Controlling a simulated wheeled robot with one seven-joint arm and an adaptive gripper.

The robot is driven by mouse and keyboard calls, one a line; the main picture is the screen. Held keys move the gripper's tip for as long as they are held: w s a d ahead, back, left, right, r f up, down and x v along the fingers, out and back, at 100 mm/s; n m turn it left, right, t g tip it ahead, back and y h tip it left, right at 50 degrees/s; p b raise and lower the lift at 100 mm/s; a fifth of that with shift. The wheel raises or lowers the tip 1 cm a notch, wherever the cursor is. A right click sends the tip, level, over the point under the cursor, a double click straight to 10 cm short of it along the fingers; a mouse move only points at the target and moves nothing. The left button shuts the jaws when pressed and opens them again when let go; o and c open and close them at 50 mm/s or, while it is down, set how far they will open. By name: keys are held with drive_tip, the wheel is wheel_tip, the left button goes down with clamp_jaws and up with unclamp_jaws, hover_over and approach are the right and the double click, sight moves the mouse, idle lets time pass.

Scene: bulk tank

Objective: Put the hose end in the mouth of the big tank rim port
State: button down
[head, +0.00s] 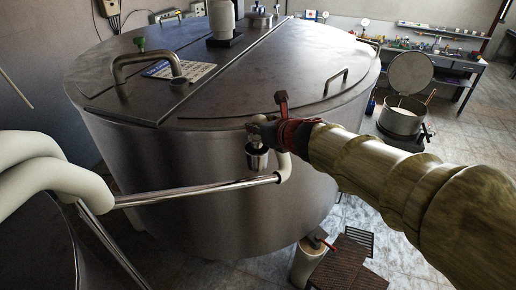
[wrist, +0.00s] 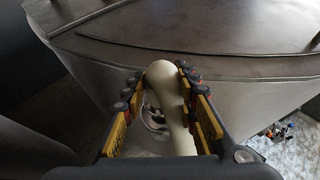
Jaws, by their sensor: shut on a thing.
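My gripper (head: 268,128) is at the near side of the big steel tank (head: 200,190), just below its rim. It is shut on the white hose (wrist: 166,82), whose bent upper part lies between the two rows of finger pads in the wrist view. In the head view a short white length of the hose (head: 284,166) hangs below my gripper.
A steel pipe (head: 200,189) runs across the tank front towards thick white tubing (head: 50,165) at the left. The tank lid carries a large handle (head: 145,65). An open pot (head: 401,120) and a workbench (head: 430,60) stand at the right. Tiled floor there is partly clear.

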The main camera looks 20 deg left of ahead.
sight(259, 139)
drive_tip(key=shift+w+a+f+b, duration=0.1)
drive_tip(key=shift+w+f+b, duration=0.1)
drive_tip(key=shift+f, duration=0.25)
drive_tip(key=shift+w+a+f+b, duration=0.1)
drive_tip(key=shift+w+f, duration=0.05)
drive_tip(key=shift+f, duration=0.3)
drive_tip(key=f, duration=0.1)
drive_tip(key=f+b, duration=0.2)
drive_tip(key=shift+s+d, duration=0.15)
drive_tip(key=shift+s, duration=0.1)
drive_tip(key=shift+w+f, duration=0.1)
drive_tip(key=shift+f, duration=0.2)
drive_tip(key=shift+r, duration=0.15)
drive_tip(key=c, duration=1.8)
unclamp_jaws()
drive_tip(key=shift+f, duration=0.3)
drive_tip(key=shift+c, duration=0.2)
drive_tip(key=o, duration=0.4)
drive_tip(key=shift+c, duration=0.2)
drive_tip(key=shift+o, duration=0.4)
drive_tip(key=shift+r, duration=0.1)
